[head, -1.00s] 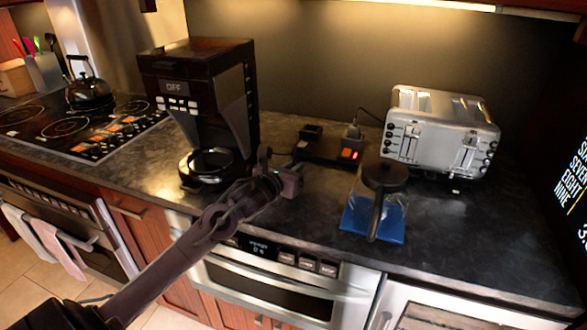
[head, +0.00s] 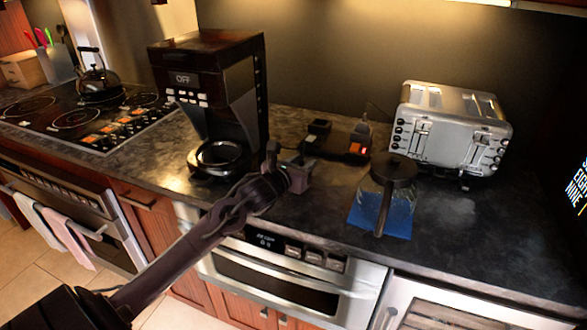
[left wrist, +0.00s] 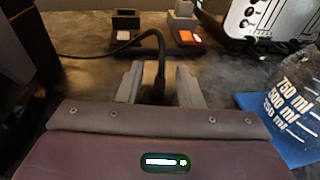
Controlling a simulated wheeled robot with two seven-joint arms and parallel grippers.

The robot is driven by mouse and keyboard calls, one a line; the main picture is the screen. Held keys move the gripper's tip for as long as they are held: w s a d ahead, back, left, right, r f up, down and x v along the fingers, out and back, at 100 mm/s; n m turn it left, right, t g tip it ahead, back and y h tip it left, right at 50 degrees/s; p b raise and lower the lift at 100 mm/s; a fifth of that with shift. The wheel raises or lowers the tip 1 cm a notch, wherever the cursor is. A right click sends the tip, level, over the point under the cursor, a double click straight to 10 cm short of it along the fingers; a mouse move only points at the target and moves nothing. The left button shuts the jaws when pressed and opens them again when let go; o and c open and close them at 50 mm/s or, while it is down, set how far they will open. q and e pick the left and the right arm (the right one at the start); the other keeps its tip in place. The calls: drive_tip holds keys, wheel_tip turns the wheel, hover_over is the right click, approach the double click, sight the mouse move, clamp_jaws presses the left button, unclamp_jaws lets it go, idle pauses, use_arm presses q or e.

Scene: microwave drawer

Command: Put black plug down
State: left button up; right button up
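My left gripper (head: 298,175) is over the counter (head: 140,165), to the right of the coffee maker. In the left wrist view its two fingers (left wrist: 160,84) stand apart. The black plug (left wrist: 154,78) is between them, with its black cable (left wrist: 120,46) arching up and away to the left. I cannot tell whether both fingers press on the plug. In the head view the plug is too small and dark to make out. My right gripper is not in view.
A black coffee maker (head: 203,72) stands left. A power strip (head: 337,142) with a lit red switch lies behind my gripper. A glass jug (head: 398,205) on a blue mat (head: 366,218) and a silver toaster (head: 450,132) are to the right. Bare counter lies between them.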

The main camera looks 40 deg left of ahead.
use_arm(q)
drive_tip(key=s+r+b, duration=0.2)
drive_tip(key=s, duration=0.9)
drive_tip(key=shift+s+d, duration=0.4)
drive_tip(key=shift+d, duration=0.05)
